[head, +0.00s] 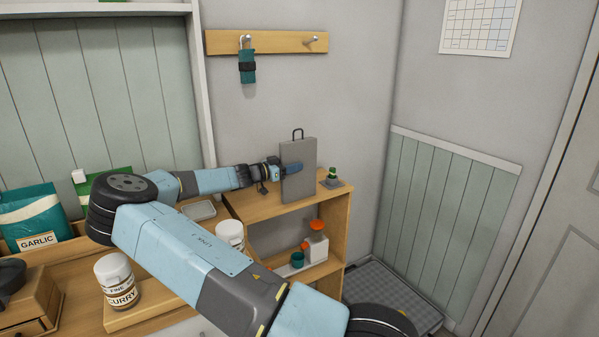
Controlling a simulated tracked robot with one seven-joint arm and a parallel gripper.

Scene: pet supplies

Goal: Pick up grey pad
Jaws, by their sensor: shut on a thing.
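The grey pad (303,158) is a flat, upright rectangular slab with a dark loop at its top edge. It is in the head view, above the top of the wooden shelf unit. My gripper (290,168) is at the pad's left side and shut on it. One blue finger lies across the pad's near face; the other finger is hidden. I cannot tell whether the pad's lower edge touches the shelf top or hangs just above it.
A small green-and-dark object (333,177) stands on the shelf top (258,204) just right of the pad. An orange-and-white bottle (316,244) and a teal cup (297,259) stand below. A jar labelled CURRY (118,280) is on the left. A peg rail (270,41) is above.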

